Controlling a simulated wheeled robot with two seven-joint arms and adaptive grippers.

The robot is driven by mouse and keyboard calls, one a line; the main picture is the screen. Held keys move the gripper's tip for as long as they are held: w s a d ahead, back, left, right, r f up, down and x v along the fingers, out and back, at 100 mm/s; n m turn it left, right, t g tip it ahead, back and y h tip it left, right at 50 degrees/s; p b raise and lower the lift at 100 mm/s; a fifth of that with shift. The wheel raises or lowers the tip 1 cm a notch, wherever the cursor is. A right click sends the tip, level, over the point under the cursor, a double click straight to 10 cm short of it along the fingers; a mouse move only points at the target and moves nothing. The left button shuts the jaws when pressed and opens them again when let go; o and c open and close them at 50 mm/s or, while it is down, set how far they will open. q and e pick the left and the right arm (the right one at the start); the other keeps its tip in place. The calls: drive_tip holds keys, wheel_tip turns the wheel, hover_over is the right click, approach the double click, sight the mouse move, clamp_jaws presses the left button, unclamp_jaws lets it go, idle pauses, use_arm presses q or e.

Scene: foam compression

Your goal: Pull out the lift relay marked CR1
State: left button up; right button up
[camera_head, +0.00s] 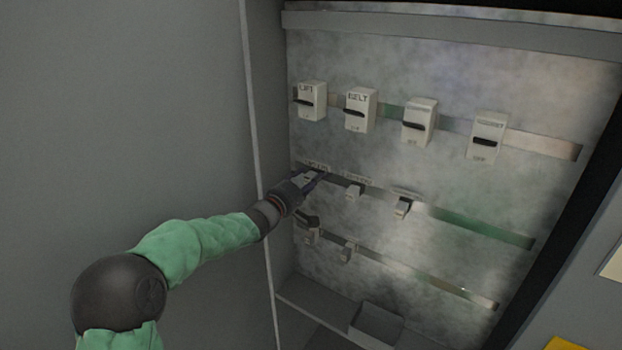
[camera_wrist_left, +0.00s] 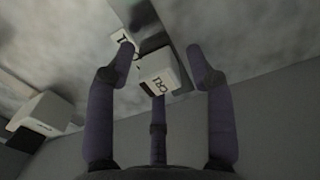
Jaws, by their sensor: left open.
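The relay marked CR1 (camera_wrist_left: 158,84) is a small pale block with dark lettering, and in the left wrist view it lies between the spread fingers of my left gripper (camera_wrist_left: 168,62). The fingers stand on both sides of it and look apart from it. In the head view my left gripper (camera_head: 314,178) is at the left end of the middle rail, with its fingers over the relay there. The gripper hides most of that relay. My right gripper does not show.
A top rail carries several switch boxes, among them LIFT (camera_head: 312,101) and BELT (camera_head: 360,110). Other small relays (camera_head: 353,192) (camera_head: 402,208) sit to the right on the middle rail. A lower rail (camera_head: 420,279) holds more small blocks. A grey bin (camera_head: 376,324) stands at the cabinet's bottom.

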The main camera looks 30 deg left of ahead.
sight(307, 182)
use_arm(q)
drive_tip(key=shift+p, duration=0.35)
idle(0.4)
clamp_jaws()
drive_tip(key=shift+s, duration=0.1)
drive_tip(key=shift+s+a+p, duration=0.15)
drive_tip(key=shift+s+p, duration=0.3)
drive_tip(key=shift+s, duration=1)
drive_tip(key=shift+s+a+p, duration=0.1)
drive_tip(key=shift+s+p, duration=0.3)
drive_tip(key=shift+s, duration=1)
